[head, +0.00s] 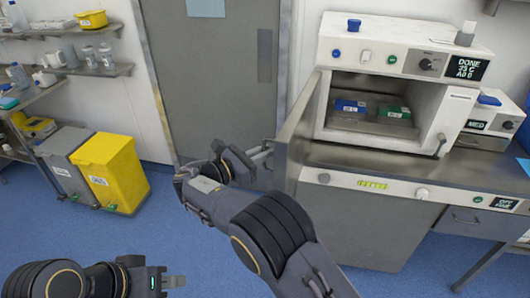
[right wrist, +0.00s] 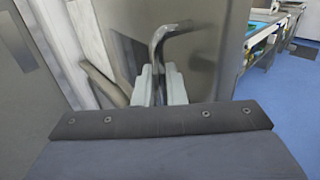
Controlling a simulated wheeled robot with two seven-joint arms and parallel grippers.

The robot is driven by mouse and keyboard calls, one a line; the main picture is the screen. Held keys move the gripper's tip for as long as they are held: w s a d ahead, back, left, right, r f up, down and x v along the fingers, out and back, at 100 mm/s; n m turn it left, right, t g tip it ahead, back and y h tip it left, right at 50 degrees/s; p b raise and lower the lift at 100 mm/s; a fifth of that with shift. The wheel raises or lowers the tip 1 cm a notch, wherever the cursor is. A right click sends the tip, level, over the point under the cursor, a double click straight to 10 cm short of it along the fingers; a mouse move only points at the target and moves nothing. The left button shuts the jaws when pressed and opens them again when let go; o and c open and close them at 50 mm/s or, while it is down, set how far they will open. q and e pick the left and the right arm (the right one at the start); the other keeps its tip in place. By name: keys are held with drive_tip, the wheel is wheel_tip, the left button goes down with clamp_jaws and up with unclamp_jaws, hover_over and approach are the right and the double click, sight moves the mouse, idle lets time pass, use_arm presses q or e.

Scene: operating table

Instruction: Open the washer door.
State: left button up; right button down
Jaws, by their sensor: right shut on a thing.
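The washer (head: 345,45) is a white box on the counter at the right of the head view. Its door (head: 298,125) is swung out on the left side, and the chamber is uncovered. My right gripper (head: 262,156) is at the outer face of the door. In the right wrist view it (right wrist: 160,88) is shut on the bent metal door handle (right wrist: 162,36). A blue box (head: 351,106) and a green box (head: 394,112) sit inside the chamber. My left gripper (head: 172,282) is low at the left, away from the washer; its finger gap is not clear.
The counter (head: 440,170) runs under the washer. A grey room door (head: 205,90) stands behind my right arm. A yellow bin (head: 112,170) and a grey bin (head: 65,160) stand on the blue floor at left. Shelves hold several containers. The floor between bins and counter is clear.

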drive_tip(key=shift+w+d+r, duration=0.15)
drive_tip(key=shift+d+r, duration=0.05)
drive_tip(key=c, duration=1.8)
unclamp_jaws()
drive_tip(key=shift+c, duration=0.2)
drive_tip(key=shift+o, duration=1.1)
drive_tip(key=shift+w+d+f, duration=0.1)
drive_tip(key=shift+w+f, duration=0.05)
drive_tip(key=shift+s+a, duration=0.3)
drive_tip(key=shift+a, duration=0.05)
drive_tip(key=b+v, duration=0.2)
drive_tip(key=v, duration=0.5)
drive_tip(key=shift+s+a, duration=0.1)
